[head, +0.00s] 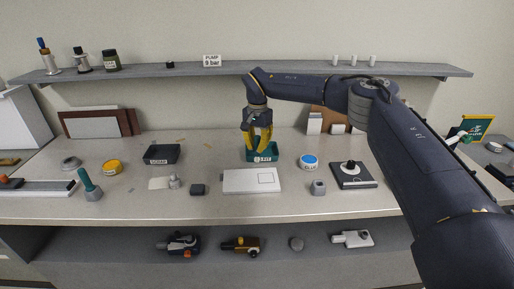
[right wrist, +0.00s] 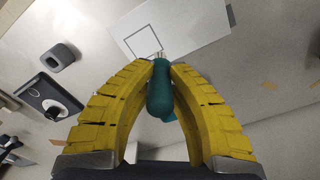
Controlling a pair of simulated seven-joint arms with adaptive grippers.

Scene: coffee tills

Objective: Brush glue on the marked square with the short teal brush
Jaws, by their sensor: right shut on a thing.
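My right gripper (head: 259,148) has yellow fingers and is over the back middle of the bench, in front of or above a teal bin (head: 286,156). In the right wrist view the gripper (right wrist: 163,75) is shut on a short teal brush (right wrist: 160,95), its bristle end pointing toward the white board (right wrist: 200,25). The board also lies on the bench in the head view (head: 238,182), nearer the front edge. The marked square (head: 266,178) is a thin outline on its right part; it also shows in the right wrist view (right wrist: 143,45). The brush looks raised off the board. My left gripper is out of view.
A blue-topped jar (head: 309,161), grey block (head: 318,187) and black pad (head: 353,174) stand to the right. A shelf (head: 230,70) runs above.

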